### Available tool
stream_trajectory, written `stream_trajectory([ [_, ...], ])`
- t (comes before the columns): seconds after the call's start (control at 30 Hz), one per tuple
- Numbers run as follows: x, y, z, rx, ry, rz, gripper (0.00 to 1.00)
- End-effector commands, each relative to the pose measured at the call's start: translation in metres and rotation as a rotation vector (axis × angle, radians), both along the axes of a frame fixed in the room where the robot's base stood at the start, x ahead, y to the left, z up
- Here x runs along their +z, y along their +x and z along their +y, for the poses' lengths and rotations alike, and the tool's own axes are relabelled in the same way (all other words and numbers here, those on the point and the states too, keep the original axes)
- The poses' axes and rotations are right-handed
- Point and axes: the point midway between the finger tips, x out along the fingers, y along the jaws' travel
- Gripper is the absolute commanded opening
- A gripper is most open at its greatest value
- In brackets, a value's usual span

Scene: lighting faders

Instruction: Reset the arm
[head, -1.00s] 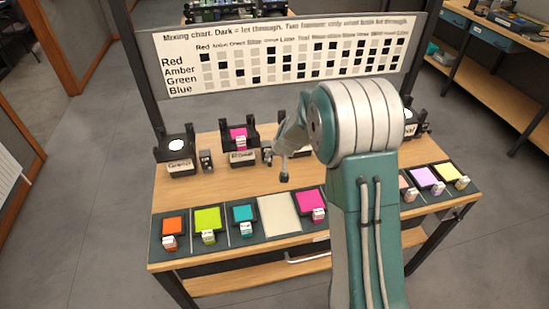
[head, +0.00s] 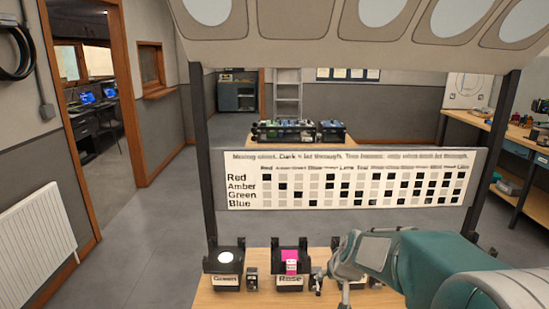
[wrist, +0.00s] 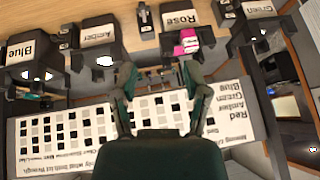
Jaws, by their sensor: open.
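My gripper (wrist: 160,95) is open and empty in the wrist view, its two dark fingers spread apart. The fingers appear apart from the stand and the magenta piece.
The Green stand (head: 227,281) is left of Rose. The wrist view also shows the Amber stand (wrist: 98,36) and the Blue stand (wrist: 30,50). A mixing chart (head: 350,217) hangs on dark posts behind them. An overhead panel (head: 330,40) crosses the top.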

Motion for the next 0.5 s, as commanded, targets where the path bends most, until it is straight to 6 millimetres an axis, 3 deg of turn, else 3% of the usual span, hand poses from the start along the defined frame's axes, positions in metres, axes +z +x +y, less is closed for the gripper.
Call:
stream_trajectory([
  [0.03, 0.016, -0.014, 0.002, 0.008, -0.003, -0.006, 0.6],
  [0.2, 0.051, -0.065, 0.005, 0.027, -0.019, 0.003, 0.6],
  [0.5, 0.088, -0.161, 0.003, 0.035, -0.064, 0.018, 0.6],
])
